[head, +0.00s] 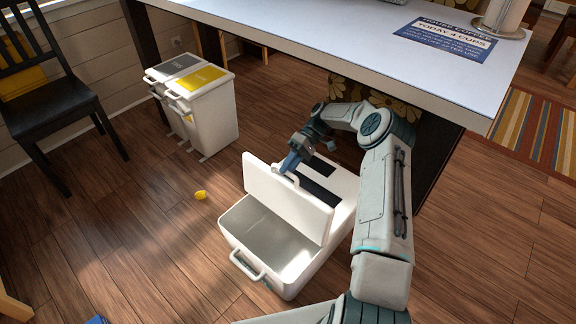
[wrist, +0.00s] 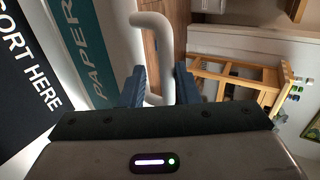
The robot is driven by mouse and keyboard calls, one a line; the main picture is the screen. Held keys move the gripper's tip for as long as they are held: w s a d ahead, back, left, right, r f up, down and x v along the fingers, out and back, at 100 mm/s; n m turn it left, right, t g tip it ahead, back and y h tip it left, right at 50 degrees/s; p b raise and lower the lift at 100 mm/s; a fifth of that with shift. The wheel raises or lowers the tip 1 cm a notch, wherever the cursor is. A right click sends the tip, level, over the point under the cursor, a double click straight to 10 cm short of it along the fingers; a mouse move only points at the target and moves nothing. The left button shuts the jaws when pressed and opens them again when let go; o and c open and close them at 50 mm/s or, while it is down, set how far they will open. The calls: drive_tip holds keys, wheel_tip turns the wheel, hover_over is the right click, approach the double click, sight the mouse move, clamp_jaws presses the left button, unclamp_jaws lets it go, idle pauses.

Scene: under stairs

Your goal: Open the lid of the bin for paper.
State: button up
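A low white bin (head: 308,268) stands on the floor. Its front compartment is open and looks empty. That compartment's lid (head: 288,205) stands up, tilted back, with its pale inner face toward the head camera. My gripper (head: 290,160) is at the lid's top edge, where a handle shows. In the wrist view, my gripper's blue fingers (wrist: 160,88) stand apart on either side of the white handle (wrist: 160,55), with a gap left between them. A teal strip reading PAPER (wrist: 82,50) lies beside the handle. The lid's outer face is hidden in the head view.
A white two-lid bin (head: 208,120), grey and yellow on top, stands by the wall. A black chair (head: 45,100) is at left. A white table (head: 340,25) overhangs behind my arm. A small yellow thing (head: 200,195) lies on the floor. Floor left of the bin is mostly clear.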

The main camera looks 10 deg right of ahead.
drive_tip(key=p+v, duration=0.1)
drive_tip(key=v, duration=0.6)
drive_tip(key=shift+d, duration=0.15)
drive_tip(key=shift+w+r, duration=0.1)
idle(0.5)
